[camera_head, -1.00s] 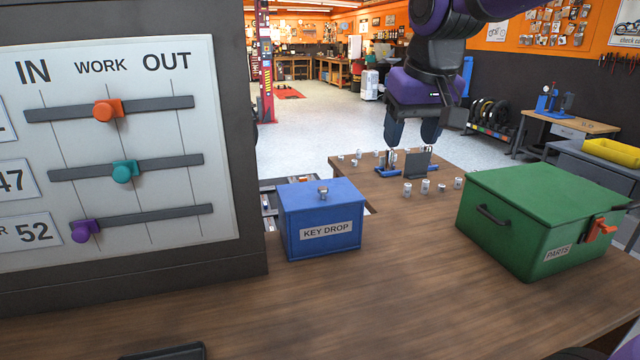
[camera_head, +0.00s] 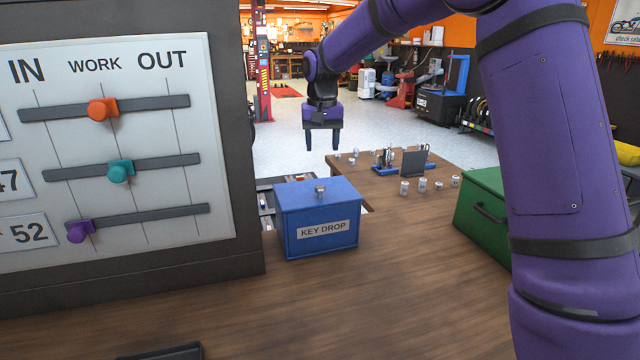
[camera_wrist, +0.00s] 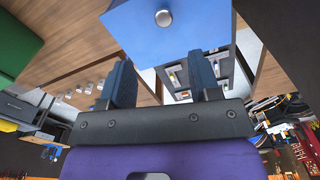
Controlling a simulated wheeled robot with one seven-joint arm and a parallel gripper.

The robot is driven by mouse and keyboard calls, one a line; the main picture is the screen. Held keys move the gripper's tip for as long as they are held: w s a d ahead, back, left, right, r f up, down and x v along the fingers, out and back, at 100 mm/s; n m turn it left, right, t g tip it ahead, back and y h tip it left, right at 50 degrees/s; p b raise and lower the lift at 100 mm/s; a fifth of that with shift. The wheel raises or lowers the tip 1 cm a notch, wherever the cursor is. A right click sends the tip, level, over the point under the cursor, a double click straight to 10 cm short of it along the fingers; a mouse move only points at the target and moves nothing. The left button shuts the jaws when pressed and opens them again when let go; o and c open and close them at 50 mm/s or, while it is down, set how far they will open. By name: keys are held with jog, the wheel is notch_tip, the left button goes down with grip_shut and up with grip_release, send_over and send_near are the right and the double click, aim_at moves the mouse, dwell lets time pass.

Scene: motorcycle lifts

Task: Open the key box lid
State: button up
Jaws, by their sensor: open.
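The blue key box (camera_head: 318,222), labelled "KEY DROP", stands on the wooden counter with its lid (camera_head: 318,194) shut. A small metal knob (camera_head: 320,190) sits on top of the lid. In the wrist view the blue lid (camera_wrist: 190,30) and its round knob (camera_wrist: 163,18) show at the top, beyond the fingers. My gripper (camera_head: 322,146) is open and empty, pointing down. It hangs above and behind the box, apart from it. In the wrist view my gripper's two fingers (camera_wrist: 163,80) are spread, with nothing between them.
A grey board with sliders (camera_head: 115,150) stands left of the box. A green parts box (camera_head: 480,218) is at the right, partly hidden by my arm. Several small cans (camera_head: 422,185) and a dark upright plate (camera_head: 414,163) stand behind.

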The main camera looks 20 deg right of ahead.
aim_at(320, 186)
jog(key=f, duration=0.7)
jog(key=w+f, duration=0.1)
jog(key=f, duration=0.3)
jog(key=shift+a+f, duration=0.1)
jog(key=shift+f, duration=0.25)
jog(key=shift+c, duration=0.5)
grip_shut()
